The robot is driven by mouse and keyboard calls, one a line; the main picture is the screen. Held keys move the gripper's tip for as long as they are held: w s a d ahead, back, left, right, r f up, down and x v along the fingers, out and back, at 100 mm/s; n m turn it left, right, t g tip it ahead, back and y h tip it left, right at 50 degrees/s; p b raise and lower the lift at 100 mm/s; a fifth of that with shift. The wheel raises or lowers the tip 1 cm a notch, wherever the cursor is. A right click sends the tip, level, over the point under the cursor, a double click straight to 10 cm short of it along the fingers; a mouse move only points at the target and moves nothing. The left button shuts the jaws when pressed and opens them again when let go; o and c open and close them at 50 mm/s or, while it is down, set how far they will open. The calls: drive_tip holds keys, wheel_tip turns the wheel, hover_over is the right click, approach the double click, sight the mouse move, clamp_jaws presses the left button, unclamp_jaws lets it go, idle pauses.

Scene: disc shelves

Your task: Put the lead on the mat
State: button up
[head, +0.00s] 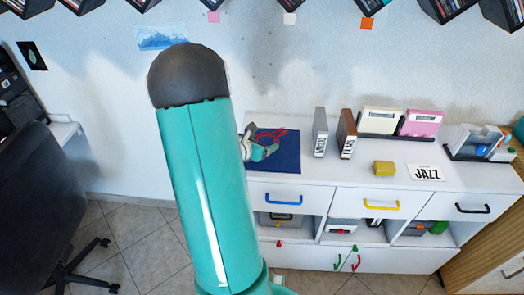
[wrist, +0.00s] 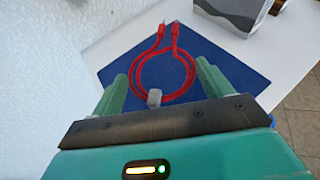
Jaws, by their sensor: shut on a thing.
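The lead (wrist: 138,76) is a red cable bent into a loop with two plug ends at the far side and a grey piece at the near side. It is over the dark blue mat (wrist: 235,75) in the wrist view; I cannot tell whether it touches the mat. My gripper (wrist: 160,80) is shut on the lead at its near side, with green fingers either side of the grey piece. In the head view the lead (head: 277,134) shows red over the mat (head: 287,160), beside my gripper (head: 262,150). My arm hides the left part of this area.
The mat lies on a white cabinet top (head: 330,175). Right of it stand a grey box (head: 320,132) and a brown box (head: 346,134). A yellow block (head: 383,168) and a JAZZ card (head: 426,172) lie further right. An office chair (head: 45,195) stands at left.

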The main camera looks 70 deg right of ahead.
drive_tip(key=shift+f, duration=2)
drive_tip(key=shift+f, duration=0.3)
drive_tip(key=o, duration=1)
drive_tip(key=shift+w, duration=0.1)
drive_tip(key=shift+w+a+r, duration=0.15)
drive_tip(key=shift+w+r, duration=0.1)
drive_tip(key=v, duration=1.1)
drive_tip(key=shift+s+a+r, duration=0.15)
drive_tip(key=shift+a+r, duration=0.1)
drive_tip(key=shift+a, duration=0.05)
